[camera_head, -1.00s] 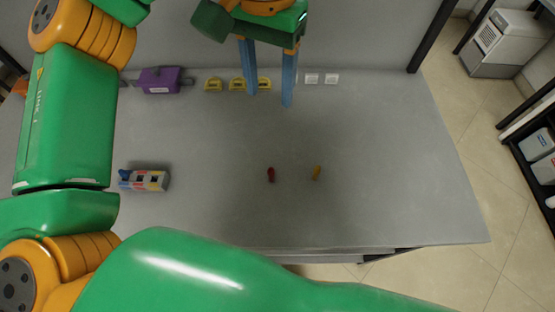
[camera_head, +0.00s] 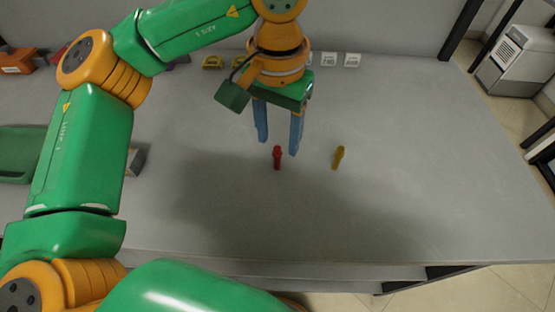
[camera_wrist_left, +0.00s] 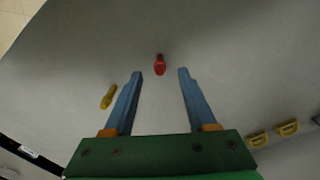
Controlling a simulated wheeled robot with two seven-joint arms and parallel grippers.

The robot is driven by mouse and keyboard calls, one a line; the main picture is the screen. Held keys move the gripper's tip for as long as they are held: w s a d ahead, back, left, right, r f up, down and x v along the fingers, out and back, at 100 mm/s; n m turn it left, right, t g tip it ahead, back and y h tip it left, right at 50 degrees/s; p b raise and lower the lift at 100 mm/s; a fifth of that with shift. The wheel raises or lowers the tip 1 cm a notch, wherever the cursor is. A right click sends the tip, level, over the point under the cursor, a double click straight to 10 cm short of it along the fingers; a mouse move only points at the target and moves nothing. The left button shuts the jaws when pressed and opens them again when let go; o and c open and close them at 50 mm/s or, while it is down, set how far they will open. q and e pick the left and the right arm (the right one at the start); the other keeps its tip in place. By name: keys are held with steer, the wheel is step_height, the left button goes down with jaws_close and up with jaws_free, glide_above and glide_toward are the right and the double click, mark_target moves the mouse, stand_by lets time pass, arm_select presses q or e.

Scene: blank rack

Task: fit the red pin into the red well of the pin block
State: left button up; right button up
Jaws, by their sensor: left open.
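In the left wrist view the red pin (camera_wrist_left: 159,65) shows between and just beyond the two blue fingertips. My left gripper (camera_head: 278,146) is open and empty, with its fingers pointing down over the pin. In the left wrist view my left gripper (camera_wrist_left: 160,73) has a wide gap between its fingers. The pin block (camera_head: 134,162) is mostly hidden behind my left arm. Only a grey end shows, so I cannot see its red well. My right gripper is not in view.
Yellow pieces (camera_head: 212,62) and white labelled pieces (camera_head: 352,60) line the table's back. An orange thing (camera_head: 16,62) sits far left. The table's right side is clear.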

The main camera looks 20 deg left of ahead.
mark_target(277, 148)
arm_select(q)
step_height(277, 148, down, 3)
steer(key=shift+s+f, duration=0.1)
jaws_close()
stand_by(0.3)
